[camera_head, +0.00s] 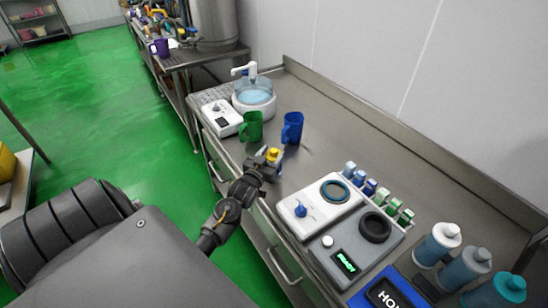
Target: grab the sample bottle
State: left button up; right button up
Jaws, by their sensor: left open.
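A small thing with a yellow top (272,154), which looks like the sample bottle, stands at the front part of the steel counter (335,148). My left gripper (265,163) is open right at it. The fingers partly hide its lower part, and I cannot tell whether they touch it. My left arm reaches in from the lower left over the counter's front edge. My right gripper is not in view.
A green mug (251,127) and a blue mug (292,128) stand just behind the gripper. A white device (320,199), a grey device (356,250), several small vials (370,187) and pump bottles (437,244) stand to the right. A clear water bath (254,95) is at the back left.

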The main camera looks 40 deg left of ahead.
pick_arm(q)
jog(key=shift+x, duration=1.1)
grip_shut()
